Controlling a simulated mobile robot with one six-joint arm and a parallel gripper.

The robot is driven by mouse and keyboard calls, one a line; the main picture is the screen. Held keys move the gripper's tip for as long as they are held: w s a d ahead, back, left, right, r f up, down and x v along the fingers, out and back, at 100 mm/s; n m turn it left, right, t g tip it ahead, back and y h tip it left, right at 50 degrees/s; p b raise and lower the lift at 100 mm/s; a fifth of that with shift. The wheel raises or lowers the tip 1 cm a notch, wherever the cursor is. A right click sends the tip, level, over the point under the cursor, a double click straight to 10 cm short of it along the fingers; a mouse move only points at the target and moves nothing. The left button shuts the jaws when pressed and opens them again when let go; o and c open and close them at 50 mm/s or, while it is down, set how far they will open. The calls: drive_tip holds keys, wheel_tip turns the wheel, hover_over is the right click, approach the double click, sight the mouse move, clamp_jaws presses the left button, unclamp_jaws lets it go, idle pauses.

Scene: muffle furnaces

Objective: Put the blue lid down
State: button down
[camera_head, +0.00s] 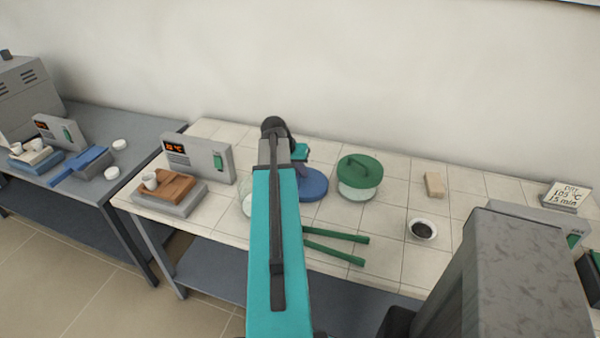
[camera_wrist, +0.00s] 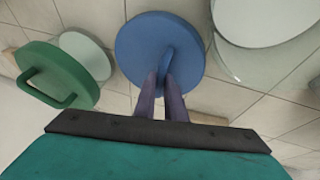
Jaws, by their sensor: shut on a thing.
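The round blue lid (camera_head: 313,186) shows just right of my arm in the head view, over the white tiled table. In the wrist view the blue lid (camera_wrist: 146,42) is in front of my gripper (camera_wrist: 164,88), whose two fingers are shut on its upright handle. I cannot tell whether the lid touches the tiles or hangs above them. An open glass jar (camera_head: 246,203) stands left of the lid, partly hidden by my arm; it also shows large in the wrist view (camera_wrist: 232,55).
A glass jar with a green lid (camera_head: 360,170) stands close right of the blue lid. Green tongs (camera_head: 335,246) lie in front. A bowl of dark material (camera_head: 422,230) and a tan block (camera_head: 434,185) are further right.

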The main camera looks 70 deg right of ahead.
drive_tip(key=shift+f, duration=0.5)
drive_tip(key=c, duration=1.8)
unclamp_jaws()
drive_tip(key=shift+r, duration=0.1)
drive_tip(key=shift+b+v, duration=1)
drive_tip(key=shift+v, duration=4.95)
drive_tip(key=shift+a, duration=0.1)
